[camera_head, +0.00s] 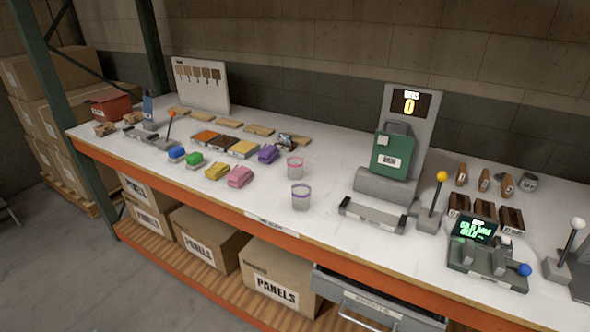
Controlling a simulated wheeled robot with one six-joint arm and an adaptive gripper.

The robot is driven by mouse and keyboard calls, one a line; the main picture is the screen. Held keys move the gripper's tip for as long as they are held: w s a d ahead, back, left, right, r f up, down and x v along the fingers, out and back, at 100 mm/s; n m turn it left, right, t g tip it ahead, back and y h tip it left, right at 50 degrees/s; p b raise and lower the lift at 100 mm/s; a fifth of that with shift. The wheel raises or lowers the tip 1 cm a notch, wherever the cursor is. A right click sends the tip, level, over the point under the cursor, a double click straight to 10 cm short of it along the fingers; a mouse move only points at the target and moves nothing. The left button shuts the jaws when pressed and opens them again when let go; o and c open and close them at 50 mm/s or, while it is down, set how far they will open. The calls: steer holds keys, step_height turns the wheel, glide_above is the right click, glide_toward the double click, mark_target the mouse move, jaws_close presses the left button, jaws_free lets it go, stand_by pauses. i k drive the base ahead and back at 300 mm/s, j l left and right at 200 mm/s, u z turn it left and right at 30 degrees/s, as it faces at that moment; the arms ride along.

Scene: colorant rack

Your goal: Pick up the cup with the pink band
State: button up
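The cup with the pink band (295,167) stands upright on the white bench top, near its middle. It is clear, with a pink ring round its upper part. A second clear cup with a purple band (301,197) stands just in front of it, closer to the bench's front edge. The two cups are close but look apart. My gripper does not show in this view, so its place and state cannot be seen.
A pink block (240,176) and purple block (268,153) lie left of the cups. A green canister (393,152) stands on a grey dispenser at right, with a grey bar (373,214) and yellow-knobbed lever (438,190) before it.

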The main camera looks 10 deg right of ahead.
mark_target(295, 168)
steer(key=i+j+z, duration=0.15)
steer(key=i+j, duration=0.4)
steer(key=i, duration=0.15)
steer(key=j+u, duration=0.4)
steer(key=l+z, duration=0.4)
